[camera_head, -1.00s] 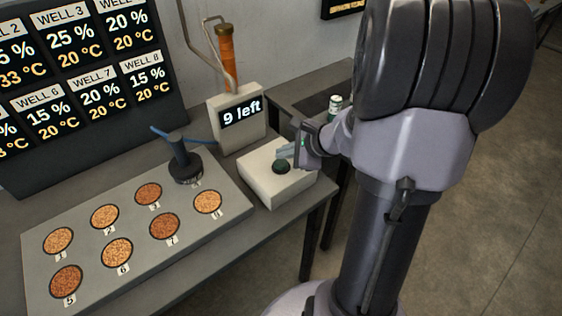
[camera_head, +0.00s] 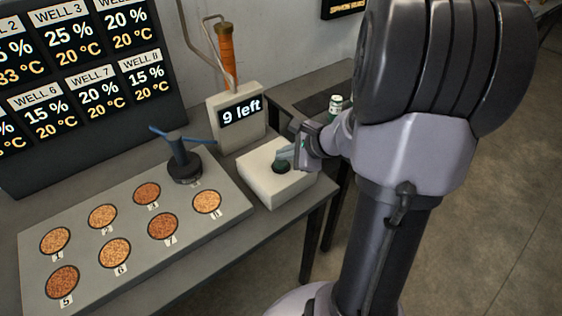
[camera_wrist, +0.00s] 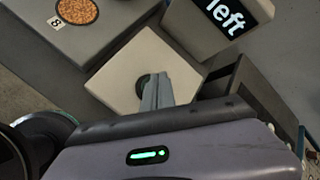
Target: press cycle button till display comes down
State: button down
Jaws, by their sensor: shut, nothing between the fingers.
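In the wrist view the shut fingers (camera_wrist: 156,92) cover part of the dark button (camera_wrist: 146,80) on the pale box (camera_wrist: 118,66). Whether they touch it I cannot tell. The display (camera_head: 241,110) behind the box reads "9 left". Part of that display (camera_wrist: 226,12) shows "left" in the wrist view.
A grey plate (camera_head: 190,237) with numbered, grain-filled wells lies left of the box. A dark tool with blue handles (camera_head: 183,160) stands on its far corner. A large board (camera_head: 85,70) lists well percentages and temperatures. A small jar (camera_head: 335,103) stands behind my wrist.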

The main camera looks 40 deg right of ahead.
aim_at(284, 163)
jog(key=shift+f+b, duration=0.6)
jog(key=shift+b, duration=0.1)
dwell(0.5)
jog(key=shift+r, duration=0.15)
jog(key=shift+r+p, duration=0.8)
jog(key=shift+r, duration=0.05)
jog(key=shift+r, duration=0.1)
notch_tip(284, 163, up, 5)
jog(key=p, duration=0.4)
dwell(0.4)
